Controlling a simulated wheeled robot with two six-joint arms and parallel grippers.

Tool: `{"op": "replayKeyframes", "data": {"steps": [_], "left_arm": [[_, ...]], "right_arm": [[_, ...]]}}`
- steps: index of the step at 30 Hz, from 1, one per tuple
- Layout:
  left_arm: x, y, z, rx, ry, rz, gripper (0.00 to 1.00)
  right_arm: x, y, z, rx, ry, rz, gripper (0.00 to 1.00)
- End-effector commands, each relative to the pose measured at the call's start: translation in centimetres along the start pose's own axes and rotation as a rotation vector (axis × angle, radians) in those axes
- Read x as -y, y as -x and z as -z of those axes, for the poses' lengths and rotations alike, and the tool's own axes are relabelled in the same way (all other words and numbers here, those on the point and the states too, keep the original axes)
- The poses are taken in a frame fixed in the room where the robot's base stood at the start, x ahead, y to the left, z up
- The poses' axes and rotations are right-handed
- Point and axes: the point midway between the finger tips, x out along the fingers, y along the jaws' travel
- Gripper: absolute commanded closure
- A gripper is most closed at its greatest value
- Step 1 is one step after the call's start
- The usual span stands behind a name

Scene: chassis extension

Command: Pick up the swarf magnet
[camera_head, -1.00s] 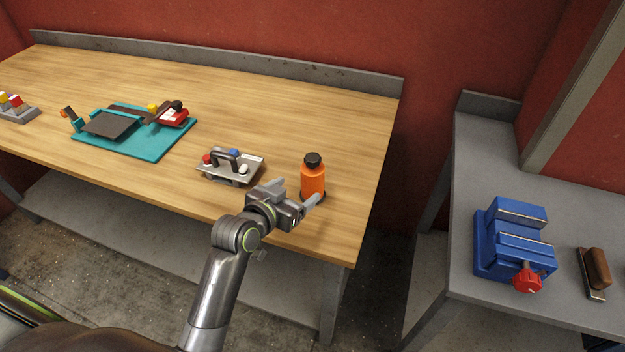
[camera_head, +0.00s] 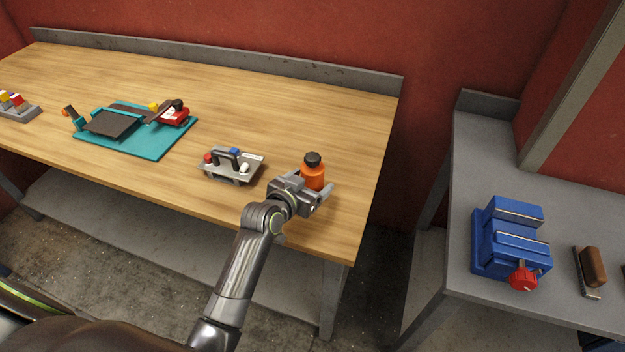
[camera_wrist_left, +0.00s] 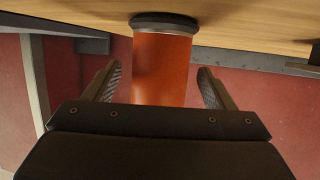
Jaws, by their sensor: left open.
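The swarf magnet appears to be the orange cylinder (camera_head: 314,174) with a black knob on top, standing upright near the right end of the wooden bench. My left gripper (camera_head: 311,188) is open and low at its near side, hiding its lower part. In the left wrist view the orange body (camera_wrist_left: 160,68) with its wider dark base disc shows between the two open fingers of the left gripper (camera_wrist_left: 158,75). A gap shows on each side, so the fingers do not grip it. My right gripper is not in view.
A grey plate with a dark handle and coloured knobs (camera_head: 232,168) sits just left of my gripper. A teal mat (camera_head: 150,150) with tools lies further left on the bench (camera_head: 120,80). A blue vise (camera_head: 512,240) stands on the grey side table (camera_head: 485,150).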

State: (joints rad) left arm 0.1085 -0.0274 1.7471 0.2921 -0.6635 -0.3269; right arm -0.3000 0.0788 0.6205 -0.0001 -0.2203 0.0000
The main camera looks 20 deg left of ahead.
Motion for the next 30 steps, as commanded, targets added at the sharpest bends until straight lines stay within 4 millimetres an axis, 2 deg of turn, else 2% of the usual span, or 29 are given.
{"op": "replayKeyframes", "data": {"steps": [2, 14, 20, 23, 30], "left_arm": [[0.0, 0.0, 0.0, 0.000, 0.000, 0.000, 0.26], [0.0, 0.0, 0.1, -0.001, 0.000, 0.000, 0.78], [0.0, 0.1, 0.2, -0.002, 0.000, 0.000, 0.79], [0.0, 0.3, 0.9, -0.004, -0.001, 0.000, 0.79], [0.0, 1.9, 5.2, -0.008, -0.002, -0.001, 0.79]], "right_arm": [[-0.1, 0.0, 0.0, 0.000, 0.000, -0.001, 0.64], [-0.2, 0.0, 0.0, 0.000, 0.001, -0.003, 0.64], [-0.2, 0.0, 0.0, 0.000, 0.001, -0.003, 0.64], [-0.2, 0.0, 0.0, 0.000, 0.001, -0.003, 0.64], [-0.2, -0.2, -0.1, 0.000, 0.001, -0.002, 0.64]]}}
